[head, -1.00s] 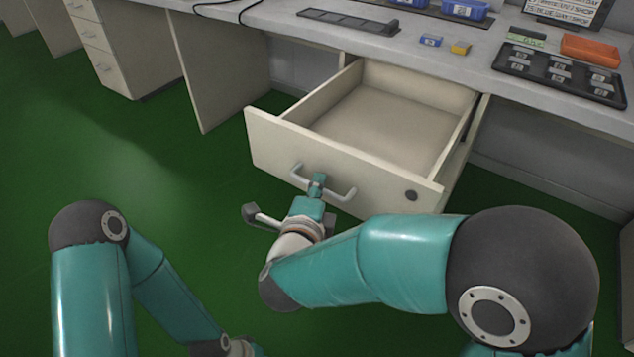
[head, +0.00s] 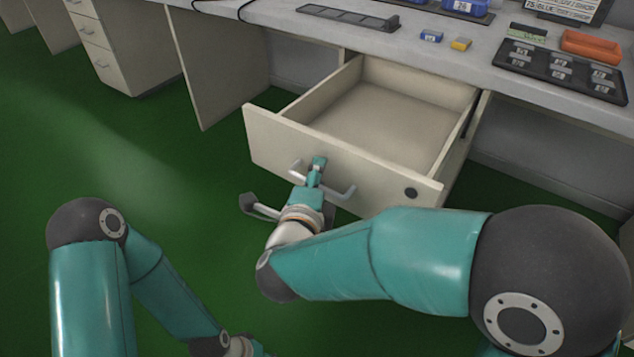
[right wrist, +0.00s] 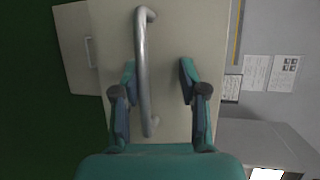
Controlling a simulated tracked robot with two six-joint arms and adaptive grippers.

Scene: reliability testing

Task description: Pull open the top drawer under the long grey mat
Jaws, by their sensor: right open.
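The top drawer (head: 342,157) is pulled well out from under the bench top, and its empty inside shows in the head view. Its curved metal handle (head: 346,192) is on the front panel; it also shows in the right wrist view (right wrist: 142,70). My right gripper (head: 318,172) is at the handle. In the right wrist view its two fingers (right wrist: 157,78) are apart, with the handle between them, nearer the left finger. The long grey mat (head: 348,18) lies on the bench above the drawer. My left gripper is out of frame; only its arm shows at lower left.
The bench top (head: 440,60) holds small blue and yellow boxes (head: 445,40), a black tray (head: 560,72) and an orange bin (head: 592,46). A closed drawer cabinet (head: 100,50) stands at the far left. The green floor (head: 150,150) before the bench is clear.

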